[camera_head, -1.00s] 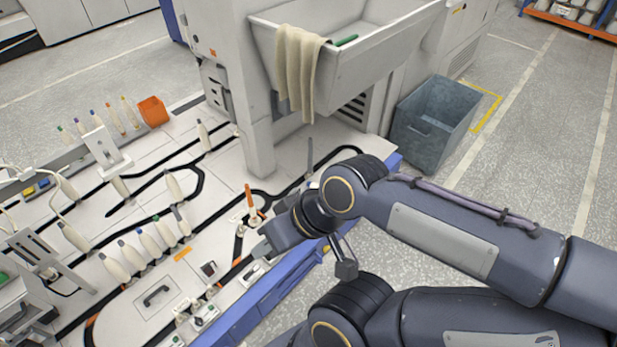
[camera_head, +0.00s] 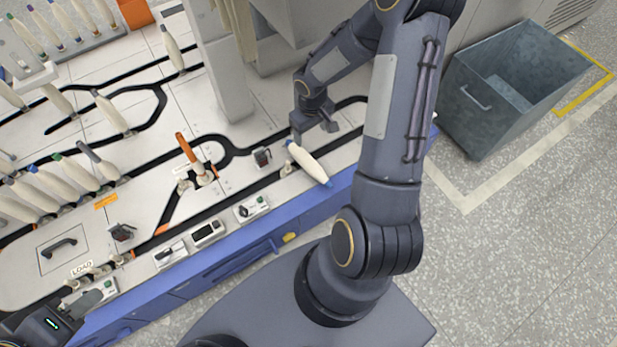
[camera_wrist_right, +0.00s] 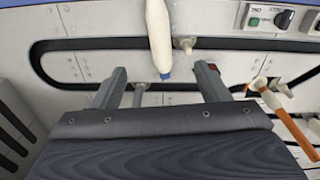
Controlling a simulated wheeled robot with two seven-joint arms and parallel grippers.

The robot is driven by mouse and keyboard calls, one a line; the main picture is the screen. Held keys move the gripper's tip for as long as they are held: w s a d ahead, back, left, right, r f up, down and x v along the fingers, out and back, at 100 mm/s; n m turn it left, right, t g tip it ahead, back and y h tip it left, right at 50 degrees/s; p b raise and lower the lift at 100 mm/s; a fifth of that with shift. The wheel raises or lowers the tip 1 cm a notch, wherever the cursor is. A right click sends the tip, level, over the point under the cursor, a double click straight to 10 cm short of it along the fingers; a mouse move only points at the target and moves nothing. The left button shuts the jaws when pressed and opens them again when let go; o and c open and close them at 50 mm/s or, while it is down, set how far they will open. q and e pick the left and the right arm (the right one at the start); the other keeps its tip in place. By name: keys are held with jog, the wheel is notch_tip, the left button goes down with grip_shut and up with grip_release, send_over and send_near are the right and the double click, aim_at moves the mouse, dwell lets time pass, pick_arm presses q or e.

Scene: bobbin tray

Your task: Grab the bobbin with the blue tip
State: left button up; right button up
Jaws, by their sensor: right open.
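A cream bobbin with a blue tip (camera_head: 306,161) stands tilted at the machine's front edge, its blue end towards the floor side. My right gripper (camera_head: 315,128) is just behind it, open and empty. In the right wrist view the bobbin (camera_wrist_right: 158,38) comes in from the top, and its blue tip lies in line with the gap between my open fingers (camera_wrist_right: 162,82). I cannot tell whether the fingers reach around it. My left gripper (camera_head: 88,300) is partly in view at the bottom left, low over the front edge; its jaw opening is unclear.
Several bobbins with coloured tips (camera_head: 62,177) stand in a row on the left of the machine top (camera_head: 150,185). A grey column (camera_head: 222,75) rises behind. A grey bin (camera_head: 500,95) stands on the floor at right.

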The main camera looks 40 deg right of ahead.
aim_at(310, 161)
jog(key=shift+n+g, duration=0.3)
jog(key=f+b, duration=0.1)
jog(key=f, duration=0.5)
jog(key=w+f+b, duration=0.1)
jog(key=f+b, duration=0.1)
jog(key=f, duration=0.4)
jog(key=d+f+b, duration=0.1)
jog(key=f+b, duration=0.1)
jog(key=f, duration=0.5)
jog(key=shift+w, duration=0.3)
pick_arm(q)
notch_tip(310, 161, down, 7)
jog(key=shift+d, duration=0.2)
pick_arm(e)
jog(key=shift+a, duration=0.1)
jog(key=c, duration=1.1)
